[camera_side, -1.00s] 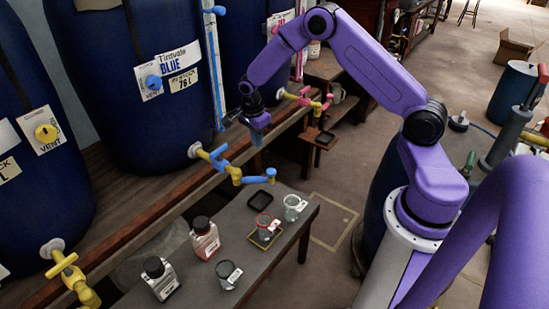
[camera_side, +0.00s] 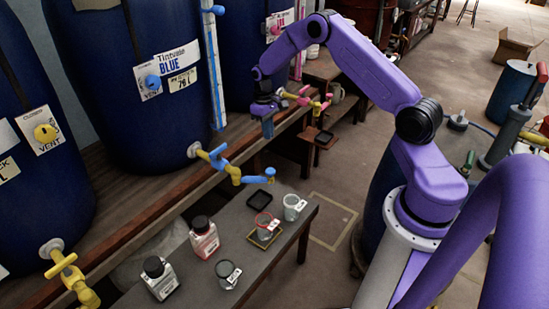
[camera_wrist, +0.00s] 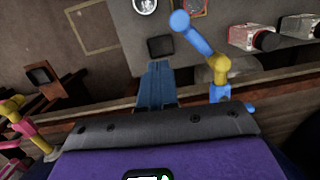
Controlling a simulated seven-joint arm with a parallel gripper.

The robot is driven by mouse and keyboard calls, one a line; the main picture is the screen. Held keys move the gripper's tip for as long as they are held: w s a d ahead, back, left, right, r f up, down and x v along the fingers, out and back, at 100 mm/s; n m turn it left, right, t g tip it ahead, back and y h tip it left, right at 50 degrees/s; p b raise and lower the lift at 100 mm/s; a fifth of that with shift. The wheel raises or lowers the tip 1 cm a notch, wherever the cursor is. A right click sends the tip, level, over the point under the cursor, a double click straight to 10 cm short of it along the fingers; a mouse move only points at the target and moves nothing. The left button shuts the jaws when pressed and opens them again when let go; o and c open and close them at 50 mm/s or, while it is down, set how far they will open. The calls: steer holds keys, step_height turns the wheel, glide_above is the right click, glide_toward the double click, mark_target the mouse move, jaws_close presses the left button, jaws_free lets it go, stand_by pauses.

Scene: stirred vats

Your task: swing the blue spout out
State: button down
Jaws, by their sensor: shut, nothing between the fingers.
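The blue spout (camera_side: 257,179) sticks out to the right from the yellow tap body (camera_side: 233,173) on the Tintvale Blue vat (camera_side: 150,100), over the bench's back edge. In the wrist view the spout (camera_wrist: 196,36) runs up and left from its yellow joint (camera_wrist: 219,66). The tap's blue handle (camera_side: 218,157) sits behind it. My gripper (camera_side: 268,133) is shut and empty, above and behind the spout in the side view. In the wrist view my shut fingers (camera_wrist: 156,72) lie left of the spout, with a visible gap.
The bench holds a black tray (camera_side: 259,191), a clear glass (camera_side: 293,207), a red-rimmed beaker (camera_side: 264,225), another beaker (camera_side: 228,274) and two black-capped bottles (camera_side: 204,238). A pink-handled tap (camera_side: 300,97) is behind my gripper. A blue-topped gauge tube (camera_side: 214,70) stands beside the vat.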

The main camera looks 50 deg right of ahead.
steer(key=d+n+y, duration=0.2)
steer(key=d+n, duration=0.1)
steer(key=n, duration=0.8)
steer(key=d+n+y, duration=0.2)
steer(key=d+n, duration=0.2)
steer(key=n, duration=0.8)
steer(key=s+a+f, duration=0.3)
steer(key=a+f, duration=0.4)
steer(key=f, duration=0.3)
steer(key=shift+a, duration=0.25)
